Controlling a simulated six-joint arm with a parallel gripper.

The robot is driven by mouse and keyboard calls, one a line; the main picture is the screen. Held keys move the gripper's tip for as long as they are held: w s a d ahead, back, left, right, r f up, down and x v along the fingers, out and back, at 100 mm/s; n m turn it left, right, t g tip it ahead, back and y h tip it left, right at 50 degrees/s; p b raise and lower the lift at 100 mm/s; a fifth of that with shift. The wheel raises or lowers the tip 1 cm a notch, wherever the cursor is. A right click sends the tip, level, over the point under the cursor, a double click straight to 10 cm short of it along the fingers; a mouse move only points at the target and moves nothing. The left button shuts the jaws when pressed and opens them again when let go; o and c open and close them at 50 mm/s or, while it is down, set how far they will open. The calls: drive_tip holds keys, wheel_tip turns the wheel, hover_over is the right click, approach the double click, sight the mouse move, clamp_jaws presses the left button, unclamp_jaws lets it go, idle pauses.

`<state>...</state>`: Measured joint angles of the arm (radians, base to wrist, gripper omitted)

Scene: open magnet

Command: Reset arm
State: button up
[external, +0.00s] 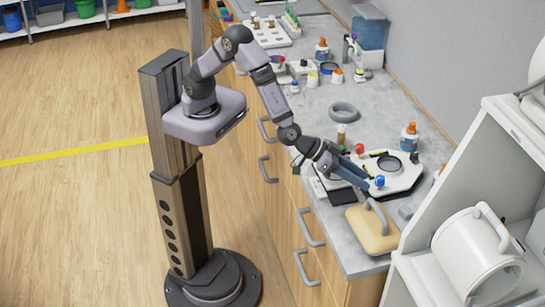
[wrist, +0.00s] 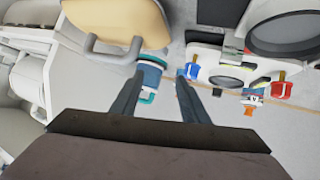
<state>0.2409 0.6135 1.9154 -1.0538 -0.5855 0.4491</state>
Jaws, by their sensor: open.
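My gripper (external: 352,174) reaches over the counter beside a white tray-like board. In the wrist view my gripper (wrist: 159,88) is open, its two dark fingers apart. A blue and teal cylinder (wrist: 151,76) shows behind the left finger; I cannot tell whether it lies between the fingers in depth. A blue knob (wrist: 193,71) is close to the right finger tip. In the external view a blue knob (external: 379,182) stands just right of the fingers. No magnet can be made out clearly.
A tan block with a grey handle (external: 372,228) sits at the counter's front; it also shows in the wrist view (wrist: 112,22). The white board (external: 405,180) holds a round dark plate. A bottle (external: 409,137) stands behind. A white shelf (external: 470,165) is at right.

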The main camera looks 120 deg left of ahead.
drive_tip(key=s+d+m+g+h, duration=0.4)
drive_tip(key=s+h, duration=0.1)
drive_tip(key=s, duration=1)
drive_tip(key=s+a+f+m+g, duration=0.1)
drive_tip(key=s+a+g, duration=0.2)
drive_tip(key=s, duration=0.8)
drive_tip(key=s+a+f+m+g, duration=0.1)
drive_tip(key=s+a+g, duration=0.2)
drive_tip(key=s, duration=0.8)
drive_tip(key=shift+g+y, duration=0.4)
